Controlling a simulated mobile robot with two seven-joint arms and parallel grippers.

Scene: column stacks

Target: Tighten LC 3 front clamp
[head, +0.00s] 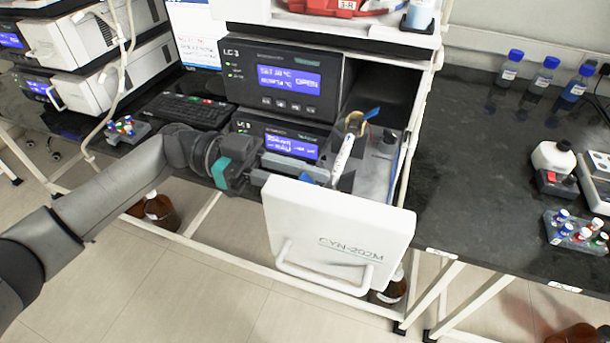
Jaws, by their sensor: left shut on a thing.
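The LC 3 unit (285,82) stands on the bench, with "LC 3" on its upper panel and "OPEN" on its screen. Below it, the LC 3 drawer is pulled out, with a white front (338,228). A white column (342,158) lies tilted over the drawer, with a blue part (373,113) at its far end. The front clamp, a small blue part (306,177), shows at the column's near end. My left gripper (316,172) reaches in from the left, its fingers shut at this blue part and partly hiding it. My right gripper is not in view.
A keyboard (187,111) and a rack of small vials (122,128) lie to the left. Blue-capped bottles (543,75), a white bottle (553,158) and another vial rack (577,234) stand on the right bench. The dark bench between is clear.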

